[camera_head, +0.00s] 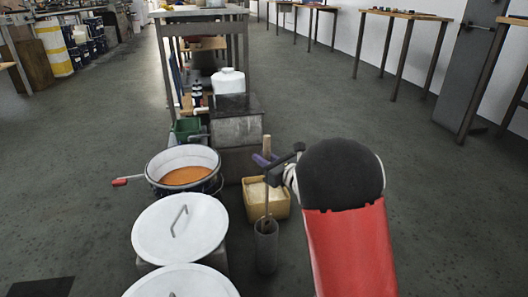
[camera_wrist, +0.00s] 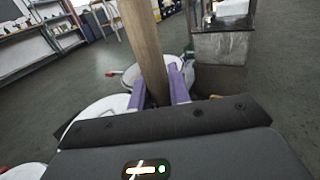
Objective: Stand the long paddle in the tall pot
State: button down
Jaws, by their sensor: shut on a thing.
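The long wooden paddle (camera_head: 267,148) is upright in the head view, its lower part reaching down to the mouth of the tall, narrow dark pot (camera_head: 266,248). Its low end seems to be inside the rim; how deep is hidden. My gripper (camera_head: 267,164) is shut on the paddle's upper part, above the pot. In the wrist view, the two purple fingers of my gripper (camera_wrist: 159,92) flank the wooden shaft of the paddle (camera_wrist: 143,42). The paddle's lower end is hidden there behind my gripper.
A yellowish tub (camera_head: 281,207) stands just behind the tall pot. To the left are an open pot of orange liquid (camera_head: 186,175) with a red-ended handle, and white-lidded pots (camera_head: 180,228). A shelf rack (camera_head: 205,14) stands behind. The floor on the right is open.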

notch_tip(320, 180, down, 8)
dwell(0.8)
jog(key=shift+r, duration=0.1)
jog(key=c, duration=1.2)
grip_release()
jog(key=shift+c, duration=0.2)
jog(key=v, duration=0.8)
